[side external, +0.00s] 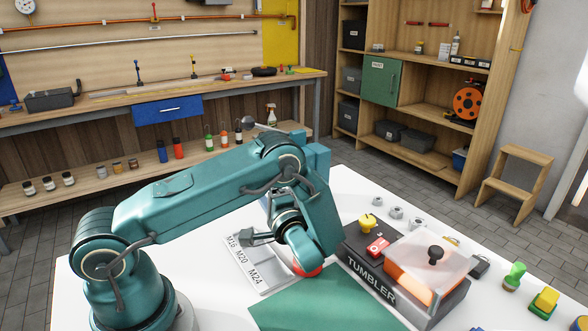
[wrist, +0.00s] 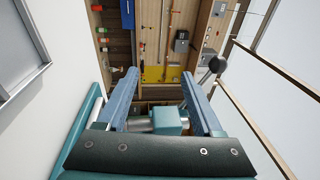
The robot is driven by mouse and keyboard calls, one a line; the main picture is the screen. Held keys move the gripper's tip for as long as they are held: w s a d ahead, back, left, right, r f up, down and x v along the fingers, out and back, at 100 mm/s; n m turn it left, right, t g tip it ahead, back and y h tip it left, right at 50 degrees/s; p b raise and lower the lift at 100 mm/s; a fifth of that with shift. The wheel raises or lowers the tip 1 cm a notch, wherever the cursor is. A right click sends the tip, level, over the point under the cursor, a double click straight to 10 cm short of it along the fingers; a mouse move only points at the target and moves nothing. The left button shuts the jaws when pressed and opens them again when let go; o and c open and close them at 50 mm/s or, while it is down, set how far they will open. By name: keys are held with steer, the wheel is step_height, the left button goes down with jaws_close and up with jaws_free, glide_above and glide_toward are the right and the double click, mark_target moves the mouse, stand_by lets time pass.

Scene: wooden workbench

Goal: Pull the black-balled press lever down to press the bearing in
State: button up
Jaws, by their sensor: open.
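My gripper (wrist: 160,76) shows in the wrist view as two blue-grey fingers, spread wide apart with nothing held between their tips. The black ball (wrist: 217,65) of the press lever is just to the right of the right finger's tip, outside the jaws. No contact is visible. In the side view a dark ball (side external: 248,124) on a thin rod sticks out behind my arm, and looks like the same lever end. The press body and the bearing are mostly or wholly hidden behind my arm. My fingertips cannot be made out in the side view.
On the white table, a black TUMBLER box (side external: 371,282) with a clear cover, a tray marked M16 M20 M24 (side external: 254,277) and a green mat (side external: 325,305) lie close to my arm. Several nuts and small coloured parts stand at the right. A shelf bench (side external: 100,97) is behind.

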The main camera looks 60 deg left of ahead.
steer(key=shift+d, duration=0.15)
stand_by(0.3)
step_height(320, 180, up, 8)
steer(key=s+n+g+h, duration=0.1)
steer(key=s+n+g, duration=0.2)
steer(key=n, duration=0.2)
steer(key=s+d+r+n+g+h, duration=0.1)
steer(key=s+r+n+h, duration=0.1)
steer(key=s+h, duration=0.4)
steer(key=s+d+f+m+t+h, duration=0.1)
steer(key=s+d+m+t+h, duration=0.1)
steer(key=d+h, duration=0.4)
steer(key=s+d+f+m+t+h, duration=0.1)
steer(key=d+t+h, duration=0.4)
steer(key=d, duration=0.8)
steer(key=shift+s+d+f+m+t+h, duration=0.15)
steer(key=shift+s+d+m+t+h, duration=0.25)
steer(key=shift+m, duration=0.7)
steer(key=shift+s+a, duration=0.1)
steer(key=shift+a, duration=0.05)
